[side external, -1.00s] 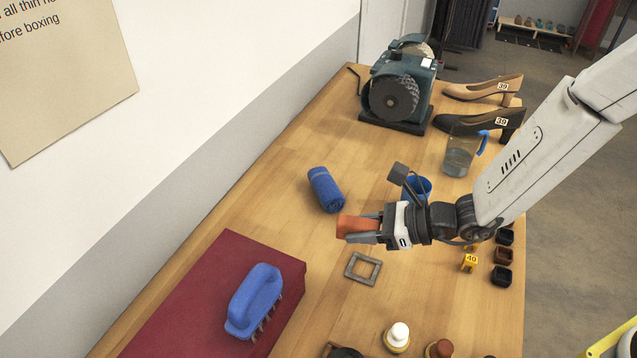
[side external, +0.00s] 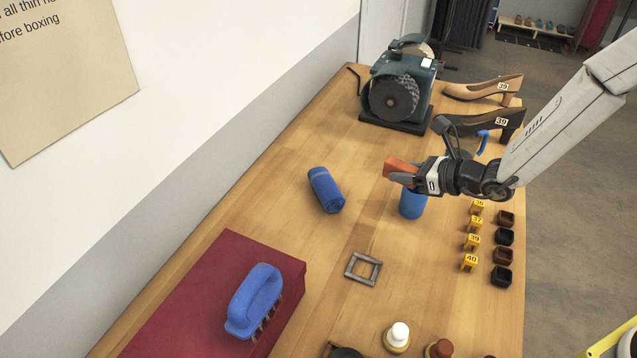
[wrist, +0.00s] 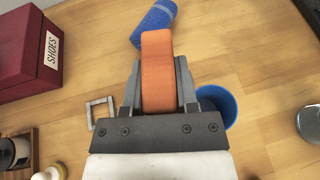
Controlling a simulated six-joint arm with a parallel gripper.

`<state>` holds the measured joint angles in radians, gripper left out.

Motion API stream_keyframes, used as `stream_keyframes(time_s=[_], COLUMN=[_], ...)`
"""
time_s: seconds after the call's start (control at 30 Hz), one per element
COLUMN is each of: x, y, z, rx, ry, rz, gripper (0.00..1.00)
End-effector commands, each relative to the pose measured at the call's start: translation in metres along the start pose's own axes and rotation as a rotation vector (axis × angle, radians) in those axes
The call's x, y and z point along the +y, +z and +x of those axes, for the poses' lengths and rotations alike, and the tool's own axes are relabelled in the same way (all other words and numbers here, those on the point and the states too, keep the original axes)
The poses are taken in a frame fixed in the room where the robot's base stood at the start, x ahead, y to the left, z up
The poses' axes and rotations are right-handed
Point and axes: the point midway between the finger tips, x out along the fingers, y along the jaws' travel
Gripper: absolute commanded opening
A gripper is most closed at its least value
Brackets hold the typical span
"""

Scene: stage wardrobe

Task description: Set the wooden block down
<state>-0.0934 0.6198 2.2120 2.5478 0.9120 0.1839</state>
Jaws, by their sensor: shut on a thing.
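The wooden block (side external: 401,167) is orange-brown and is held between the jaws of my gripper (side external: 408,174), above the table. In the wrist view the block (wrist: 158,70) stands lengthwise between the two fingers of the gripper (wrist: 158,85), which are shut on it. In the side view the gripper and block are just above and behind the blue cup (side external: 412,205), partly hiding its top. In the wrist view the cup (wrist: 217,104) is to the right of the gripper, with its open mouth showing.
A rolled blue cloth (side external: 325,190) and a grey square frame (side external: 363,269) lie on the table (side external: 300,235). A maroon box (side external: 215,290) carries a blue brush (side external: 254,300). Yellow number tags (side external: 470,262) and small dark dishes (side external: 502,275) line the right edge. A grinder (side external: 395,95) stands behind.

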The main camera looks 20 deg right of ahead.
Motion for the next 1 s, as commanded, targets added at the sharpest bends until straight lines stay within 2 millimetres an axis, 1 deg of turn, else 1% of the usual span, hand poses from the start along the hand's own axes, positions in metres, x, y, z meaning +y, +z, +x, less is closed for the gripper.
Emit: stream_keyframes(time_s=[0.03, 0.1, 0.2, 0.3, 0.43, 0.67, 0.87, 1.0], x=[-0.019, -0.039, -0.062, -0.076, -0.086, -0.088, -0.094, -0.103], y=[-0.001, -0.003, -0.005, -0.007, -0.008, -0.008, -0.009, -0.011], z=[-0.004, -0.008, -0.014, -0.019, -0.022, -0.021, -0.006, 0.011], rx=[0.0, 0.0, -0.001, -0.001, -0.001, -0.001, -0.001, -0.001], ry=[-0.04, -0.084, -0.132, -0.165, -0.185, -0.187, -0.186, -0.185], rz=[0.017, 0.036, 0.057, 0.07, 0.079, 0.08, 0.079, 0.079], gripper=[0.0, 0.0, 0.0, 0.0, 0.0, 0.0, 0.0, 0.0])
